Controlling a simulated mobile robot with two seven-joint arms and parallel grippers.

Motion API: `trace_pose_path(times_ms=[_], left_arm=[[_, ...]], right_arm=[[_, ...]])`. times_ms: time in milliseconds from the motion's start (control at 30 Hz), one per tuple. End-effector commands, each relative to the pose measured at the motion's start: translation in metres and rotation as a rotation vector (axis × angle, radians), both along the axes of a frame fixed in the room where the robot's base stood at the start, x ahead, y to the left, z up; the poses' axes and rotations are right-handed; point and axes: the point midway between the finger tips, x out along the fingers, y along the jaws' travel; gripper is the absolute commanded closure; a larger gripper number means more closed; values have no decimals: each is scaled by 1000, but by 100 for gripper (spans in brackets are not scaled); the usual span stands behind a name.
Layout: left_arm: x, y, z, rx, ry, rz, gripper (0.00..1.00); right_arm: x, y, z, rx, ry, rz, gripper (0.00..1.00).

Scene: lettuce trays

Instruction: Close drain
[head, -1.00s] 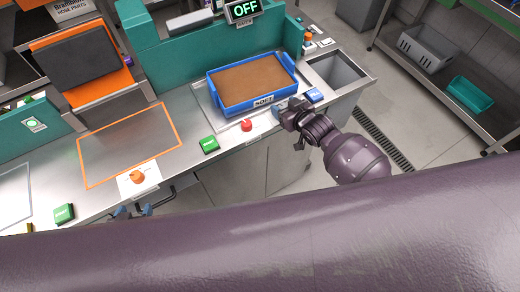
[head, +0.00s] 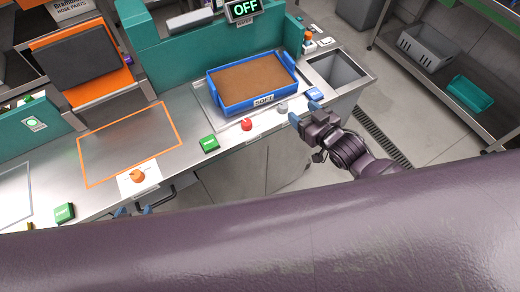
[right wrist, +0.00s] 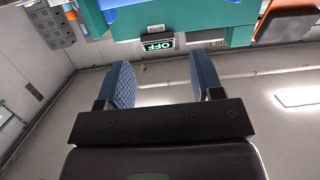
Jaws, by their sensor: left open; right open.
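No part is legibly labelled as the drain. A grey knob (head: 282,108) and a red knob (head: 247,125) sit along the counter's front edge, below a blue tray (head: 233,105) of brown material marked SOFT. An orange knob (head: 138,177) sits on a white label further left. My right gripper (head: 304,112) is open and empty, just right of the grey knob and below a blue button (head: 315,94). Its spread blue fingers (right wrist: 165,82) show in the right wrist view. My left gripper (head: 134,211) shows only blue fingertips at the front edge; the rest is hidden.
A sign (head: 243,9) reads OFF. Green buttons (head: 209,143) sit on the counter front, and an open basin (head: 337,70) is at its right end. Shelves with a grey crate (head: 425,47) stand right. My purple body fills the foreground.

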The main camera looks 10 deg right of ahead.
Motion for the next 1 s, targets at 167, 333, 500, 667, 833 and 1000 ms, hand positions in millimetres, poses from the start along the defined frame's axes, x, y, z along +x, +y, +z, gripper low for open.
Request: trace_pose_path(times_ms=[167, 333, 500, 667, 833, 1000], left_arm=[[2, 0, 1, 0, -4, -2, 41], [3, -1, 2, 0, -6, -2, 41], [5, -1, 2, -1, -11, -3, 41], [7, -1, 1, 0, -13, -4, 41], [7, -1, -2, 0, -15, -4, 41], [7, -1, -7, 0, -15, -4, 41]], right_arm=[[-1, 10, 18, -22, -148, 58, 40], [-9, 25, 31, -57, -285, 138, 40], [-20, 43, 41, -97, -417, 244, 40], [-33, 63, 48, -141, -540, 367, 40], [-47, 86, 54, -192, -675, 521, 40], [-63, 107, 56, -251, -806, 699, 40]])
